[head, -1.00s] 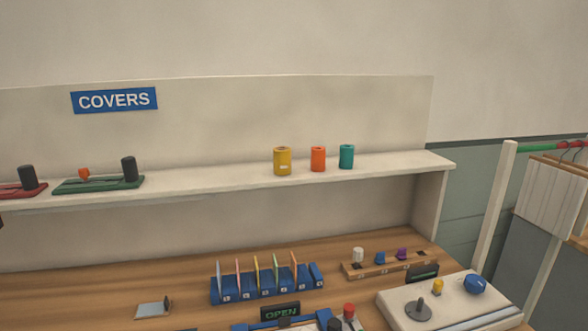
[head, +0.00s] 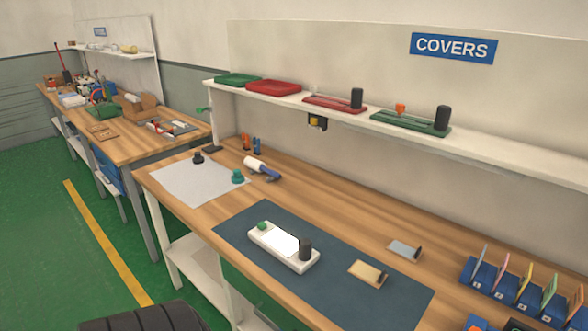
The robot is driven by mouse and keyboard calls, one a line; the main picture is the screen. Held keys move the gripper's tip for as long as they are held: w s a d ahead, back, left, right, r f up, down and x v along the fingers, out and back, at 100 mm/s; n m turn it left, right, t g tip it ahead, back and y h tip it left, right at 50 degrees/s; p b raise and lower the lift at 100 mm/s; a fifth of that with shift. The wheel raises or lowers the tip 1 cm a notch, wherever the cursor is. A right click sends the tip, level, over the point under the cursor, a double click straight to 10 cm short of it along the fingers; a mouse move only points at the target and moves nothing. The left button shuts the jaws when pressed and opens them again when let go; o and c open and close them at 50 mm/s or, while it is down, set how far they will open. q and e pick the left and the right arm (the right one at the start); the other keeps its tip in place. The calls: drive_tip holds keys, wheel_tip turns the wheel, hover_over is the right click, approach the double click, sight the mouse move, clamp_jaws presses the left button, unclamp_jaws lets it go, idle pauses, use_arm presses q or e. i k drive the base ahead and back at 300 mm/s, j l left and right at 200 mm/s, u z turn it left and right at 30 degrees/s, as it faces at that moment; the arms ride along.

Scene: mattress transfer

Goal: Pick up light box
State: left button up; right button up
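Neither of my grippers shows in the head view.
A tan plate (head: 366,273) and a grey plate (head: 404,249) lie right of the box. A grey sheet (head: 195,184) lies to the left. Blue holders (head: 522,288) stand at right. A shelf (head: 340,118) overhangs the bench's back.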

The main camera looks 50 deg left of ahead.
sight(299, 255)
drive_tip(key=u, duration=1.75)
